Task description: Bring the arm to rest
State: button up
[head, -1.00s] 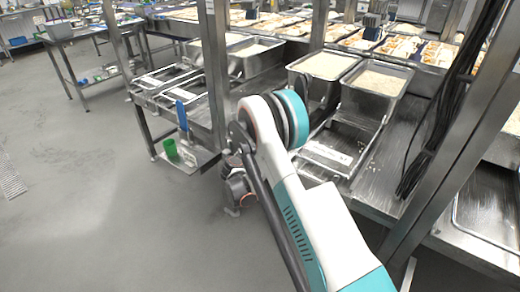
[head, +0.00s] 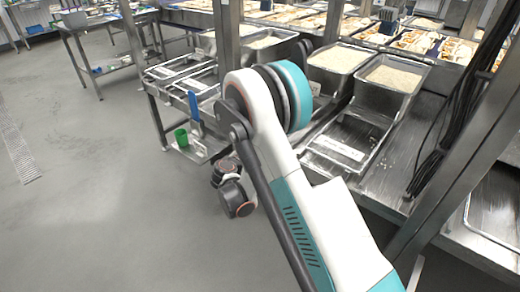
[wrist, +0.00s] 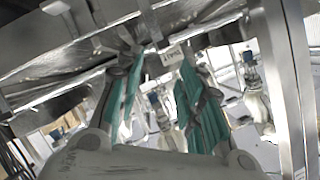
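My arm (head: 320,215) reaches forward from the bottom right of the head view, then bends down at its elbow beside the steel counter. My wrist joints (head: 230,185) hang over the open floor, in front of the counter's left part. My gripper's fingers are hidden or not clear in the head view. In the wrist view my gripper (wrist: 160,62) shows two teal-padded fingers set apart, with background between them and nothing seen held. Steel framework lies above and beyond the fingertips.
The steel counter (head: 425,130) carries rice pans (head: 370,84) and an upright post (head: 228,30). A blue-handled tool (head: 194,105) and a green cup (head: 181,137) are at its left end. Another post (head: 450,185) stands right of my arm. The grey floor (head: 90,210) at left is clear.

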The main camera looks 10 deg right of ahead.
jog(key=shift+r, duration=0.1)
jog(key=s+d+r+n+g+y, duration=0.15)
jog(key=s+r+n, duration=0.25)
jog(key=s+r, duration=0.4)
jog(key=s+d+r+n+g+y, duration=0.1)
jog(key=s+d+r+n+y, duration=0.3)
jog(key=r, duration=0.6)
jog(key=s+a+r+n+y, duration=0.1)
jog(key=s+n, duration=0.1)
jog(key=s, duration=0.7)
jog(key=s+a+r+n+y, duration=0.1)
jog(key=s+a+n, duration=0.1)
jog(key=s, duration=0.7)
jog(key=s+a+r+n+g+y, duration=0.1)
jog(key=s+a+n+y, duration=0.1)
jog(key=s, duration=0.7)
jog(key=shift+s+n, duration=0.2)
jog(key=shift+n, duration=0.6)
